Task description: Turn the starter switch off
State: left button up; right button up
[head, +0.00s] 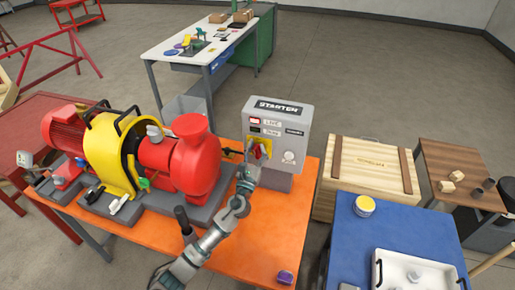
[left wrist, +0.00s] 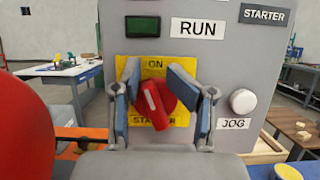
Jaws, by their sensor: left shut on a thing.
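The grey starter box (head: 277,120) stands at the right end of the orange bench. Its red starter switch (left wrist: 156,106) sits on a yellow plate (left wrist: 126,68) with "ON" at the top and a partly covered word at the bottom. The switch handle is tilted, with its white-marked upper end leaning left of vertical. My left gripper (head: 257,153) is at the front of the box. In the left wrist view its blue-padded fingers (left wrist: 157,80) are on both sides of the red switch, shut on it. My right gripper is in neither view.
A white JOG button (left wrist: 243,101) is close to the right finger, and a dark green RUN lamp (left wrist: 142,27) is above. The red pump (head: 190,155) stands left of my arm on the orange bench (head: 262,235). A wooden crate (head: 368,170) is right of the box.

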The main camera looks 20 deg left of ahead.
pick_arm(q)
jog(key=shift+a+f, duration=0.15)
jog(key=shift+a, duration=0.15)
grip_shut()
pick_arm(e)
jog(key=shift+s+a, duration=0.1)
